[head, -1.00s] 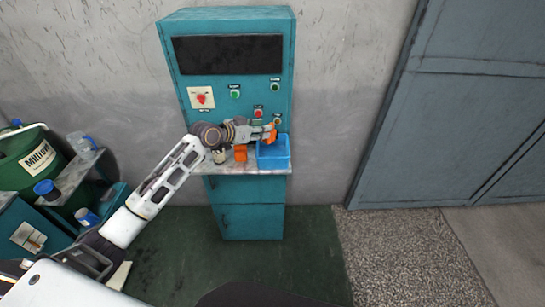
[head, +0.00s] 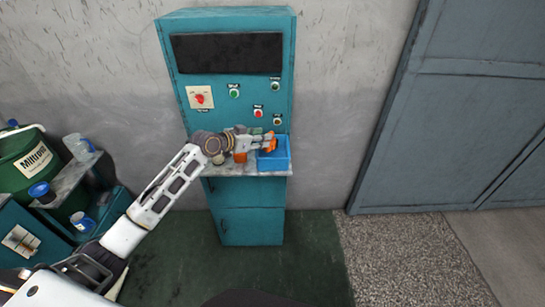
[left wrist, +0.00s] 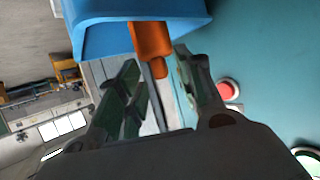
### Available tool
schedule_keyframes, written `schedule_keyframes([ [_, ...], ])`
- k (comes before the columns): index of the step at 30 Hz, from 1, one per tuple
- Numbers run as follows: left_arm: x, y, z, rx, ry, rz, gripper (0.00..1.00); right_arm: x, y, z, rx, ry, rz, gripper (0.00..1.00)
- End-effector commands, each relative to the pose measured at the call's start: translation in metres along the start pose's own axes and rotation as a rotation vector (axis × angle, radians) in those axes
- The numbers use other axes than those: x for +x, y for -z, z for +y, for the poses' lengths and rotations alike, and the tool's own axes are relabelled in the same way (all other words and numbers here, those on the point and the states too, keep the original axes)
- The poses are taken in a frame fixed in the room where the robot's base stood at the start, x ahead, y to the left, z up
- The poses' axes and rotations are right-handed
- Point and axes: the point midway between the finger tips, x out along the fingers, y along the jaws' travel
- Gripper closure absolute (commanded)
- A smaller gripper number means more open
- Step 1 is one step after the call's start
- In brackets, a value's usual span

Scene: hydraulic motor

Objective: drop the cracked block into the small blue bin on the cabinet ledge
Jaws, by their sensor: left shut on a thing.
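The orange block (head: 271,143) is in my left gripper (head: 267,142), over the upper left part of the small blue bin (head: 276,163). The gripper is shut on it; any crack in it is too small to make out. In the left wrist view the orange block (left wrist: 150,42) shows beyond my left gripper's fingers (left wrist: 157,68), in front of the blue bin (left wrist: 100,38). I cannot tell whether the block's lower end is below the bin's rim. My right gripper is not in view.
The bin stands at the right end of the cabinet ledge (head: 225,169). Another orange piece (head: 240,157) sits on the ledge left of the bin, partly under my arm. The teal cabinet's panel (head: 232,104) with buttons rises close behind. A green drum (head: 25,165) stands far left.

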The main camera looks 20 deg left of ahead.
Motion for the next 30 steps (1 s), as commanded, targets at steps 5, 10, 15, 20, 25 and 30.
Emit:
schedule_keyframes([
  [5,0.000,0.001,0.000,0.000,0.000,0.001,0.56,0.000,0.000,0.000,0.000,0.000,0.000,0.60],
  [10,0.000,0.001,0.000,0.000,0.000,0.001,0.39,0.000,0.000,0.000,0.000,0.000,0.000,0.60],
  [15,0.000,0.001,0.000,0.000,0.000,0.000,0.39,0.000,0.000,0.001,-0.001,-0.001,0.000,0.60],
  [20,-0.001,0.000,0.000,0.000,0.000,-0.001,0.39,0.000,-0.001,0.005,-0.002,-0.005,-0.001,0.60],
  [25,-0.006,0.000,0.000,0.000,0.000,-0.001,0.39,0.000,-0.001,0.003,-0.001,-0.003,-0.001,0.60],
  [30,-0.018,-0.001,-0.001,0.000,0.002,-0.001,0.39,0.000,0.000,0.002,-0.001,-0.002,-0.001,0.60],
])
